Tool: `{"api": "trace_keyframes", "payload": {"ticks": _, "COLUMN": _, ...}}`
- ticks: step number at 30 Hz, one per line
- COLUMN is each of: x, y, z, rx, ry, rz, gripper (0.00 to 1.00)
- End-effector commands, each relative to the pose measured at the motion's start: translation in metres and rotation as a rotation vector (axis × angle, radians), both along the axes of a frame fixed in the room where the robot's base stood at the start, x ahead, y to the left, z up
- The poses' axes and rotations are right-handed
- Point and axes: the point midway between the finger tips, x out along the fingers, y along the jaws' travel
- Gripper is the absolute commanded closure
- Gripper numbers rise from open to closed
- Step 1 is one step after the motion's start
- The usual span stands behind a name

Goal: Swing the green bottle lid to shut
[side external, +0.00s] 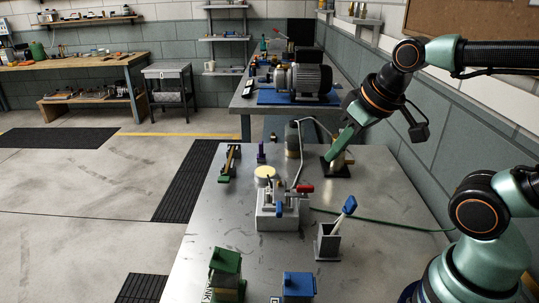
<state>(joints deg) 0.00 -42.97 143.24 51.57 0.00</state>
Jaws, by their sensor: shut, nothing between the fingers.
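A green-topped block-like container (225,262) stands at the front left of the steel table; its green top looks level, and I cannot tell if it is the bottle. At the far right, a brass-coloured upright body (342,160) stands on a dark square base (335,171). My gripper (332,155) reaches down beside it from the upper right, its fingers shut and empty. A slanted green piece shows at the gripper's end; I cannot tell whether it is my finger or a tilted lid. Contact with the brass-coloured body is unclear.
A grey fixture (278,215) with a red-handled clamp stands mid-table. A grey holder (328,245) with a blue-handled tool is right of it. A blue-topped block (299,284) is at the front.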

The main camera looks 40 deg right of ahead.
Motion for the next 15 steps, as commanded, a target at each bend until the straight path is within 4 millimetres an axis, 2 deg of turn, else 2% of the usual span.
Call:
{"api": "trace_keyframes", "payload": {"ticks": 11, "x": 0.0, "y": 0.0, "z": 0.0, "rx": 0.0, "ry": 0.0, "rz": 0.0, "gripper": 1.0}}
{"api": "trace_keyframes", "payload": {"ticks": 12, "x": 0.0, "y": 0.0, "z": 0.0, "rx": 0.0, "ry": 0.0, "rz": 0.0, "gripper": 0.92}}
{"api": "trace_keyframes", "payload": {"ticks": 14, "x": 0.0007, "y": 0.0017, "z": -0.0001, "rx": -0.001, "ry": 0.001, "rz": 0.008, "gripper": 0.69}}
{"api": "trace_keyframes", "payload": {"ticks": 15, "x": 0.0024, "y": 0.0055, "z": -0.0001, "rx": -0.002, "ry": 0.004, "rz": 0.023, "gripper": 0.54}}
